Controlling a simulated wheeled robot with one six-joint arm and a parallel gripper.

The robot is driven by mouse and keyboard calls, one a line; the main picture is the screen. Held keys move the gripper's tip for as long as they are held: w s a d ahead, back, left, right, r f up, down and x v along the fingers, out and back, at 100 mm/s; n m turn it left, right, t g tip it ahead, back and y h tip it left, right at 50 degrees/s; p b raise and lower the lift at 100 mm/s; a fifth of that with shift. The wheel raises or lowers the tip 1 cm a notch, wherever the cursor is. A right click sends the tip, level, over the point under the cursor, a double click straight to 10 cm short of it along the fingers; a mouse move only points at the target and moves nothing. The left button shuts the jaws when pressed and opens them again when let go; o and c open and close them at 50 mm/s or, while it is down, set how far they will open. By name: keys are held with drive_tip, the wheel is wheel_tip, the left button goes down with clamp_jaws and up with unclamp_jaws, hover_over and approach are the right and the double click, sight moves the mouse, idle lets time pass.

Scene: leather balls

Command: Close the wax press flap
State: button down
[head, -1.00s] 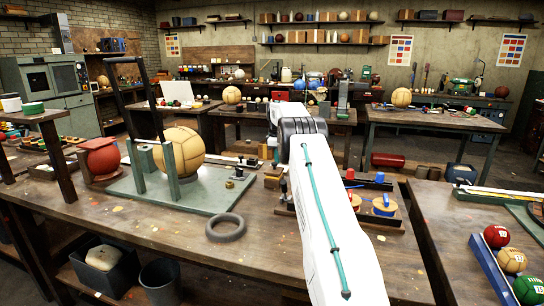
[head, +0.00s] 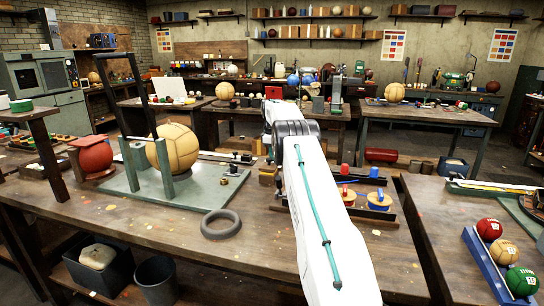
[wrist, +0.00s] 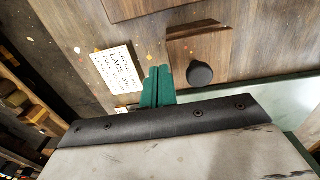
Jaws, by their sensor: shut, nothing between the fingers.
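I cannot single out the wax press flap with certainty. In the head view, a black U-shaped frame (head: 133,90) stands raised and tilted between two green posts on a green base plate (head: 205,191), with a tan ball (head: 174,147) beside it. It may be the flap. My gripper (wrist: 158,86) shows in the wrist view with its two green fingers together and empty, above a brown wooden surface. In the head view my white arm hides it. In the wrist view a dark round knob (wrist: 200,74) sits right of the fingers, apart from them.
A printed card (wrist: 118,68) lies left of the fingers. A grey ring (head: 221,224) lies on the front of the bench. A red ball (head: 95,156) is at its left. Coloured spools (head: 379,200) stand right of my arm. A blue tray (head: 484,262) holds balls at far right.

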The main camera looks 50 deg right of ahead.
drive_tip(key=shift+r, duration=0.1)
wheel_tip(320, 180, up, 8)
drive_tip(key=shift+a+f, duration=0.15)
drive_tip(key=shift+f, duration=0.05)
drive_tip(key=shift+s, duration=0.1)
